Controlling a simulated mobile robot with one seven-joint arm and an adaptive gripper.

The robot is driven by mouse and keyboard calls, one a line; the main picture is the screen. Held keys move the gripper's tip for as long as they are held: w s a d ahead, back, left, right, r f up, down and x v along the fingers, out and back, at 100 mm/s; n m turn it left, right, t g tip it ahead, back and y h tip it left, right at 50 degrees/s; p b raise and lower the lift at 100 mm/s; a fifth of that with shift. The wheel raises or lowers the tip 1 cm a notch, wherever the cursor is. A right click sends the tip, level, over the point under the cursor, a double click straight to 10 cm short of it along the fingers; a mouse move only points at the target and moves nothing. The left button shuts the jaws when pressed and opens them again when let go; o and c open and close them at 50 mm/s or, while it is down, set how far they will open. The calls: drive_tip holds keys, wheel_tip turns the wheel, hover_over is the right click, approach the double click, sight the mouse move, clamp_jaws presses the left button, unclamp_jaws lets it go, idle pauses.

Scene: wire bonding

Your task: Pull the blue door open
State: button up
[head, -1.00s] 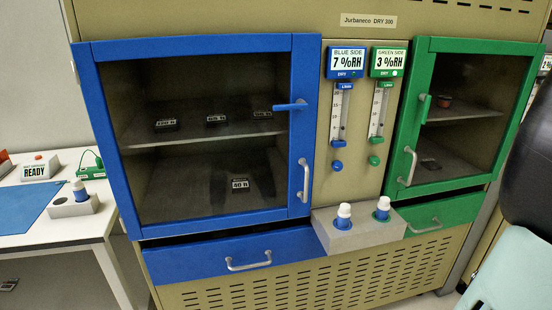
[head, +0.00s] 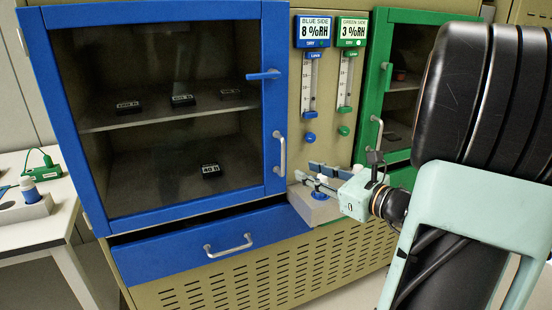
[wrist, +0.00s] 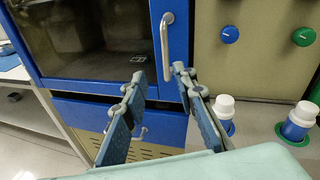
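The blue door (head: 273,110) has a blue frame, a dark window and looks closed against the cabinet. Its silver upright handle (head: 280,153) is low on its right side; it also shows in the wrist view (wrist: 164,48). A blue lever (head: 263,75) lies level above the handle. My gripper (head: 312,174) is just right of the handle's lower end in the head view. In the wrist view my gripper (wrist: 158,77) is open and empty, with the handle showing beyond the gap between its fingertips. No contact with the handle shows.
A blue drawer (head: 190,254) with a silver handle lies below the door. A grey block (head: 315,208) holding white-capped bottles (wrist: 224,107) sticks out below my gripper. The green door (head: 371,90) is at right. A white table (head: 40,232) stands at left.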

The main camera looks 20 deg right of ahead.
sight(284, 152)
drive_tip(key=w+m, duration=0.1)
drive_tip(key=w, duration=0.2)
drive_tip(key=w+a+m+t+b, duration=0.1)
drive_tip(key=w, duration=0.3)
drive_tip(key=w+a+r+b, duration=0.1)
drive_tip(key=w, duration=0.3)
drive_tip(key=shift+w+a+m+t+h, duration=0.25)
drive_tip(key=shift+m+t+h, duration=0.15)
drive_tip(key=shift+c, duration=0.4)
clamp_jaws()
